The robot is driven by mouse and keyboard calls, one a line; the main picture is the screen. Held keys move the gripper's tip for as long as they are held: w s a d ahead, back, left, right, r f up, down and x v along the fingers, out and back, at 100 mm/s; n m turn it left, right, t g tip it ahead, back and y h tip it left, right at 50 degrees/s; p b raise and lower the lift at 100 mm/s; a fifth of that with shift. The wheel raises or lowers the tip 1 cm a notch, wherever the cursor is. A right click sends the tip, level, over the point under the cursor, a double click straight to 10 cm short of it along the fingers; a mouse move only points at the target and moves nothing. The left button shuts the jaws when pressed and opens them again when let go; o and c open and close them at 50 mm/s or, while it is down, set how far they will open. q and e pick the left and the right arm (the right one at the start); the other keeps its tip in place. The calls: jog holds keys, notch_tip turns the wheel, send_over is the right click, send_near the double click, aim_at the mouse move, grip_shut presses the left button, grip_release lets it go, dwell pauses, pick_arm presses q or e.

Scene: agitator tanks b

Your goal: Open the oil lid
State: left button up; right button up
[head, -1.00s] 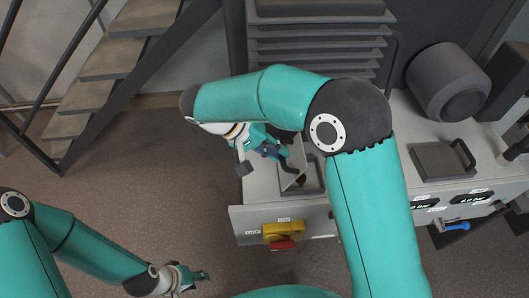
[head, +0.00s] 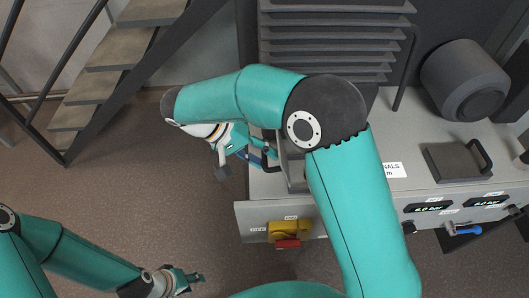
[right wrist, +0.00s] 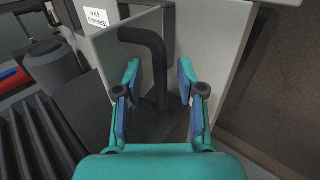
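A hinged lid (head: 293,168) stands raised and tilted at the left part of the grey cabinet top, partly hidden by my right arm. Its light panel (right wrist: 127,42) and dark curved handle (right wrist: 150,45) show in the right wrist view. I cannot read a label that names it the oil lid. My right gripper (head: 258,153) is beside the lid. In the right wrist view its fingers (right wrist: 159,80) are apart, with the handle between them and visible gaps on both sides. My left gripper (head: 186,281) is low at the left, away from the cabinet; its fingers are too small to judge.
A second dark lid with a handle (head: 455,161) lies closed at the right. A yellow and red switch (head: 289,234) and a blue-handled valve (head: 466,230) are on the cabinet front. A finned block (head: 330,45) stands behind. Stairs (head: 125,65) are at the left.

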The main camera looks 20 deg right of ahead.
jog(key=shift+w+a+r, duration=0.1)
jog(key=shift+w+r, duration=0.05)
jog(key=shift+r, duration=0.05)
jog(key=shift+w+a+r, duration=0.1)
jog(key=shift+a+r, duration=0.05)
jog(key=shift+r, duration=0.05)
jog(key=v, duration=0.6)
jog(key=shift+a+r, duration=0.15)
jog(key=shift+a, duration=0.15)
